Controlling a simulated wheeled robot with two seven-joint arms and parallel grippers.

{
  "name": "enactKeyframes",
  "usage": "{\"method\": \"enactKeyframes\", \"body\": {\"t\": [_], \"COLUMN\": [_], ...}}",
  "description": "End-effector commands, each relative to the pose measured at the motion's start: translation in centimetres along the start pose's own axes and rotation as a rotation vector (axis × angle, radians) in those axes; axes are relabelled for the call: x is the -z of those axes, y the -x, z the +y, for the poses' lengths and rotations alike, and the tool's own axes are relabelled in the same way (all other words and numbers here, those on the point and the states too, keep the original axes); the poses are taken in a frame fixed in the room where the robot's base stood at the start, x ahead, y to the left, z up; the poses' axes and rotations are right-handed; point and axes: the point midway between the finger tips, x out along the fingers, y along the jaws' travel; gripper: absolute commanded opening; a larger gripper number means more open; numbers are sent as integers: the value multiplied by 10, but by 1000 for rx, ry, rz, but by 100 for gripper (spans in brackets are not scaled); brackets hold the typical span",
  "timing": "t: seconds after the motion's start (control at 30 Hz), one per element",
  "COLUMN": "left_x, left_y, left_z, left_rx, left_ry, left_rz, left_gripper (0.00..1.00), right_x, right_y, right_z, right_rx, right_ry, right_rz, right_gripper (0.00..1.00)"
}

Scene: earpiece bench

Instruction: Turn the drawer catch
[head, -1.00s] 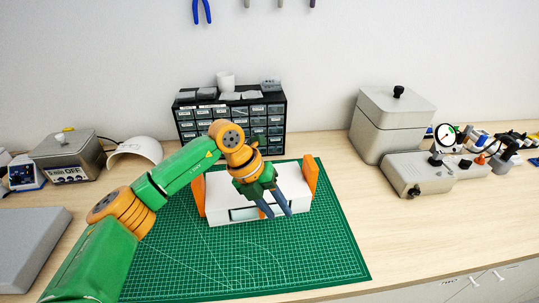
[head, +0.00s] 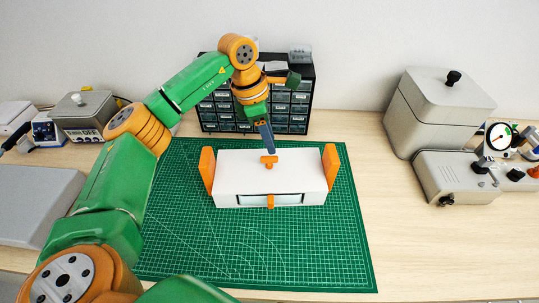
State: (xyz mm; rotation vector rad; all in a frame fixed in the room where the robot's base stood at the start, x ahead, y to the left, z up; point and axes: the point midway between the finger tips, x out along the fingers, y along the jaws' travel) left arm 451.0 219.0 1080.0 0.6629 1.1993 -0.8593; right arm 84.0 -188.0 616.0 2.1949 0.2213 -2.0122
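A white drawer box (head: 240,170) stands on the green mat between two orange end blocks. A small orange T-shaped piece (head: 269,161) sits on its top near the back edge. A small orange tab (head: 270,202) is at the middle of the drawer front (head: 292,199); I cannot tell which piece is the catch. My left gripper (head: 269,149) points down just behind the T-shaped piece in the head view. Its fingers line up edge-on, so their gap is hidden, and I cannot tell whether they touch the piece. My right gripper is not in view.
The green cutting mat (head: 200,255) is clear in front of the box. A black parts cabinet (head: 222,112) stands close behind. Grey lidded boxes (head: 440,110) and a dial gauge device (head: 497,137) are at right. Orange blocks (head: 207,170) flank the drawer box.

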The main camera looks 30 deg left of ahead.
Motion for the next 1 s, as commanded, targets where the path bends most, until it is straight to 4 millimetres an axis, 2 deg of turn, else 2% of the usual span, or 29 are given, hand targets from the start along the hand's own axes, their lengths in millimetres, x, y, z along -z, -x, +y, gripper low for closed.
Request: {"method": "enactKeyframes", "body": {"t": [0.1,0.4,0.6,0.9,0.97,1.0], "left_x": [5,15,17,17,17,17], "left_y": [-21,-58,-68,-68,-68,-68], "left_z": [0,0,0,0,0,0], "left_rx": [8,7,6,5,5,5], "left_ry": [-28,-28,-28,-27,-27,-27], "left_rz": [1,2,1,1,1,1], "left_gripper": [40,40,40,40,26,16], "right_x": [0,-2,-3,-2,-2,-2], "right_y": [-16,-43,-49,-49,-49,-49], "right_z": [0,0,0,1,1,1], "right_rx": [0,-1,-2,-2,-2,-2], "right_ry": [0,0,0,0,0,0], "right_rz": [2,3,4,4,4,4], "right_gripper": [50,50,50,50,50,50]}}
